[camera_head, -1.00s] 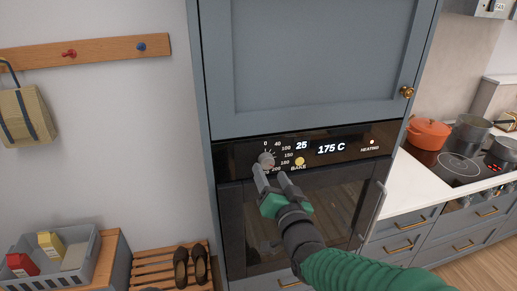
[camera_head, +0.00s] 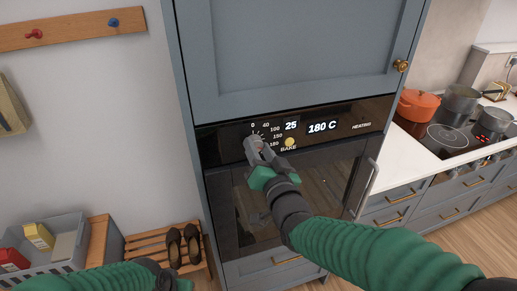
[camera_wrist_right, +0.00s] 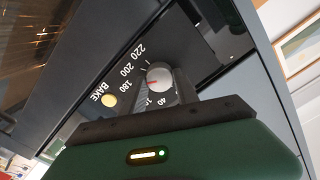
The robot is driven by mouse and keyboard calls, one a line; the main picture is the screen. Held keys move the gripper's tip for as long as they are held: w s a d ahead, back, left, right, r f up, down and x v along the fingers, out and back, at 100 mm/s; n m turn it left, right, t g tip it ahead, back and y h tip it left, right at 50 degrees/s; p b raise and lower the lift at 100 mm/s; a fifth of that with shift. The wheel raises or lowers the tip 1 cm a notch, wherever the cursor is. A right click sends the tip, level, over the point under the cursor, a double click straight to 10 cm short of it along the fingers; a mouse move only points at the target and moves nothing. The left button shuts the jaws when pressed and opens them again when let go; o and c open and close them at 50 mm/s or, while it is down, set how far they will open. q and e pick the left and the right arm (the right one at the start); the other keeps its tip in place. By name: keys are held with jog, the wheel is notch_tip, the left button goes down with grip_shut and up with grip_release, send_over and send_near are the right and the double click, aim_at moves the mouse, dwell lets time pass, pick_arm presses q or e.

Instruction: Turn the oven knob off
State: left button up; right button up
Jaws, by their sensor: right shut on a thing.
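The oven knob (camera_head: 257,136) is on the left of the black oven panel, largely hidden by my fingers in the head view. In the right wrist view the grey round knob (camera_wrist_right: 159,74) shows its red mark on the side toward the 180 label. My right gripper (camera_head: 256,146) is shut on the knob. The panel display (camera_head: 322,127) reads 180 C, with 25 beside it. The BAKE light (camera_head: 290,142) is lit yellow. Part of my left gripper (camera_head: 180,284) shows at the bottom edge; its fingers are out of view.
The oven door with its upright handle (camera_head: 368,188) is below the panel. A hob with an orange pot (camera_head: 418,105) stands at the right. A grey crate (camera_head: 70,229) and a slatted shoe rack (camera_head: 150,243) are at lower left.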

grip_shut()
jog(key=shift+f+n+b, duration=0.1)
jog(key=shift+n+b, duration=0.7)
jog(key=n+b, duration=0.2)
jog(key=n, duration=0.1)
jog(key=shift+s+a+f+n+b, duration=0.15)
jog(key=shift+n+b, duration=1.35)
jog(key=shift+n, duration=3.35)
jog(key=shift+w+a+f+n+b, duration=0.1)
jog(key=shift+n+b, duration=1.35)
jog(key=shift+n, duration=3.4)
